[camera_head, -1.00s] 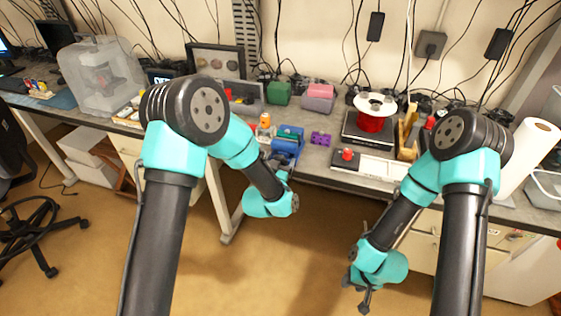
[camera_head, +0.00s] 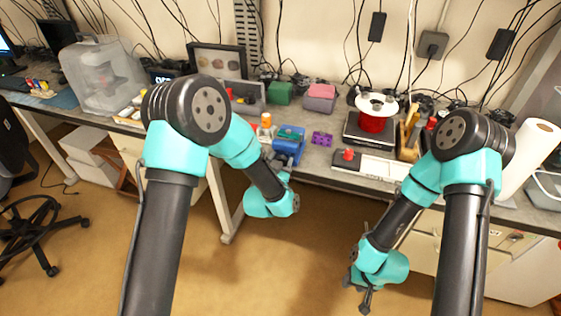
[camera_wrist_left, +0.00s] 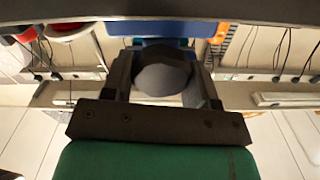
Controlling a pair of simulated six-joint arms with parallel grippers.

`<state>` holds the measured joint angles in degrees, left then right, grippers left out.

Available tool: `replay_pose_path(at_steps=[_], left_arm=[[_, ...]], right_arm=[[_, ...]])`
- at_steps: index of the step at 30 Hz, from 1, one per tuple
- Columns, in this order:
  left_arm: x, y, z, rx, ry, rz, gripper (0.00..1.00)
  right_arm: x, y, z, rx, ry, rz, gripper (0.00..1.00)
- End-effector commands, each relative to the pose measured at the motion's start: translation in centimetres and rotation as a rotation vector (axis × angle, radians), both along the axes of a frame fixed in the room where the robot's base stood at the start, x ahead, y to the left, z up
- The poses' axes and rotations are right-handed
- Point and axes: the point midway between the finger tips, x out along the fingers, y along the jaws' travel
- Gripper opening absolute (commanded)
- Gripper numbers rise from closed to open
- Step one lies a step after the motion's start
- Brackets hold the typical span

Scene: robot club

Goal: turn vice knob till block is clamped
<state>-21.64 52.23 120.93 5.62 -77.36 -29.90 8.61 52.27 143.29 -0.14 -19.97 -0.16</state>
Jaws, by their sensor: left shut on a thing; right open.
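The blue vice (camera_head: 288,148) stands at the front edge of the workbench in the head view. Its top has a small greenish patch (camera_head: 289,132); whether this is the block, and whether the jaws touch it, I cannot tell. My left gripper (camera_head: 287,178) is at the vice's front, below the bench edge. In the left wrist view, its dark fingers are shut on the grey rounded knob (camera_wrist_left: 162,76), with the blue vice body (camera_wrist_left: 150,27) just beyond. My right gripper (camera_head: 366,296) hangs open and empty in front of the bench, low and to the right.
A purple block (camera_head: 321,138) lies right of the vice, and an orange-capped bottle (camera_head: 266,125) stands left of it. A red button (camera_head: 348,154) and a scale with a red spool (camera_head: 371,122) are further right. The floor in front is clear.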

Motion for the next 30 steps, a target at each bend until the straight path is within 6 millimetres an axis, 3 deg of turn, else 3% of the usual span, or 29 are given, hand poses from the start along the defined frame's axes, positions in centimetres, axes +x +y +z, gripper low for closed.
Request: replay_pose_path(at_steps=[18,30], left_arm=[[-0.02,-0.23,-0.05,0.404,-0.126,0.001,0.3],[-0.01,-0.27,-0.07,0.509,-0.159,0.0,0.3]], right_arm=[[0.0,0.0,0.0,0.0,0.0,0.0,0.43],[0.0,0.0,0.0,0.0,0.0,0.0,0.43]])
